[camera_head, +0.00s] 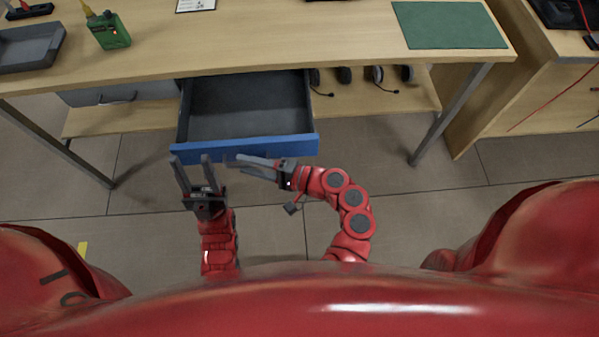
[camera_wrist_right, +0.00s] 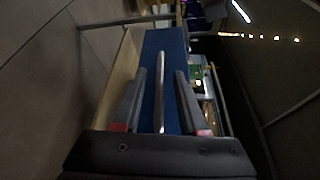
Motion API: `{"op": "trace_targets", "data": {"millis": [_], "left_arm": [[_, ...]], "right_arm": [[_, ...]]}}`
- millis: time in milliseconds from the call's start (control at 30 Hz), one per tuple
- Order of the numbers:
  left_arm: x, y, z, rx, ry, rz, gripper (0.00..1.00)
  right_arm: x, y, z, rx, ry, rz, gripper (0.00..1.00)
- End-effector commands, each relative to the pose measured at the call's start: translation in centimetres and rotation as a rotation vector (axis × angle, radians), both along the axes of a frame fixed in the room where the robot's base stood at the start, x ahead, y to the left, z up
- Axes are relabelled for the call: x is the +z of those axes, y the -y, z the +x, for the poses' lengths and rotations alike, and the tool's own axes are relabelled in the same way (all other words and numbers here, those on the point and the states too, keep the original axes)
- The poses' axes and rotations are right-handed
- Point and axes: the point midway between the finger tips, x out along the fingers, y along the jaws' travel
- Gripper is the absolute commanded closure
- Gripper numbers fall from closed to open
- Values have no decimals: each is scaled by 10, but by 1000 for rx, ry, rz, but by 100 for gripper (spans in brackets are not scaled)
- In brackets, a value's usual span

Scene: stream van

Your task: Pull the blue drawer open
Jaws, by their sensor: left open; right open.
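The blue drawer (camera_head: 252,147) stands pulled out under the table, and its grey inside looks empty. Its blue front (camera_wrist_right: 172,45) also shows in the right wrist view. There a pale handle bar (camera_wrist_right: 161,85) runs between the two fingers of my right gripper (camera_wrist_right: 161,78), which is open and not visibly clamped on it. In the head view my right gripper (camera_head: 236,167) is just in front of the drawer front, pointing left. My left gripper (camera_head: 190,165) is open and empty by the drawer's left front corner, fingers pointing up the picture. The handle is hidden in the head view.
The wooden table (camera_head: 300,40) is above the drawer and carries a green mat (camera_head: 448,25), a green bottle (camera_head: 108,30) and a grey tray (camera_head: 30,48). A grey closed drawer (camera_head: 118,94) is at left. Headsets (camera_head: 385,76) lie on the lower shelf.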

Motion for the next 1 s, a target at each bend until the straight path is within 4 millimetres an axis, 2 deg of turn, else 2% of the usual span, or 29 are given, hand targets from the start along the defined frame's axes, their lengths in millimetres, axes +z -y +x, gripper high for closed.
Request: {"op": "trace_targets", "data": {"millis": [400,800,1000], "left_arm": [[-13,0,0,0,0,0,50],[-6,0,0,0,0,0,50],[-5,0,0,0,0,0,50]], "right_arm": [[5,83,-31,-10,0,-7,58],[12,141,-56,-3,-2,-4,58],[13,155,-62,-3,-2,-2,58]]}}
